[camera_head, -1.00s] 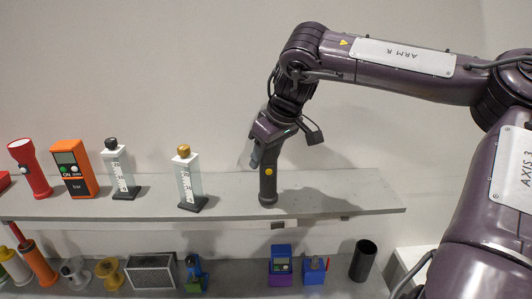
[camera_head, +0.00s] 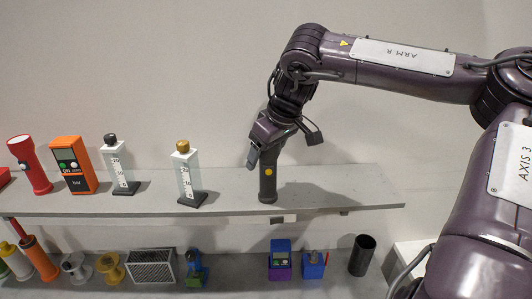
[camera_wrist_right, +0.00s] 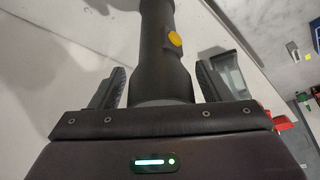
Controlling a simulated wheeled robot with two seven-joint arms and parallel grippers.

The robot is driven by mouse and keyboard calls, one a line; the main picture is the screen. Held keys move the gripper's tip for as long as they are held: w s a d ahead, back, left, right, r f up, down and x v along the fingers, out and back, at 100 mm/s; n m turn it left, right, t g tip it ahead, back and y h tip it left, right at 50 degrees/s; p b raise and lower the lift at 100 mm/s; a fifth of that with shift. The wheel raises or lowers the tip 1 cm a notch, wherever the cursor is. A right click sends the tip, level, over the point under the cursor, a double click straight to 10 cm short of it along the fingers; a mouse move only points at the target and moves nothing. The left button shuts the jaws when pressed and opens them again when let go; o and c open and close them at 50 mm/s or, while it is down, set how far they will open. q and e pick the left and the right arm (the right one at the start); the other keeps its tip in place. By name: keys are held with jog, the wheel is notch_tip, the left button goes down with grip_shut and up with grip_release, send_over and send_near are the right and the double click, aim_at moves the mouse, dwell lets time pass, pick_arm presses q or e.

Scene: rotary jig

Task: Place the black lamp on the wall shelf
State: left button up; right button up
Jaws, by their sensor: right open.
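The black lamp (camera_head: 268,188), a dark torch with a yellow button, stands upright on the grey wall shelf (camera_head: 345,198), right of the centre of the picture. My right gripper (camera_head: 262,158) is at its upper part, with the fingers apart on either side of it. In the right wrist view the lamp (camera_wrist_right: 160,40) rises between the two open fingers of the gripper (camera_wrist_right: 158,82), and gaps show beside it. The lamp's top end is hidden by the gripper in the head view. My left gripper is not in view.
On the same shelf stand a bottle with a gold cap (camera_head: 186,175), a bottle with a black cap (camera_head: 117,166), an orange meter (camera_head: 74,165) and a red torch (camera_head: 30,165). A lower shelf holds several items, including a black cup (camera_head: 362,256). The shelf's right end is clear.

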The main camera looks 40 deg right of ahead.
jog(key=b+v, duration=0.3)
jog(key=v, duration=0.9)
jog(key=shift+a+f, duration=0.1)
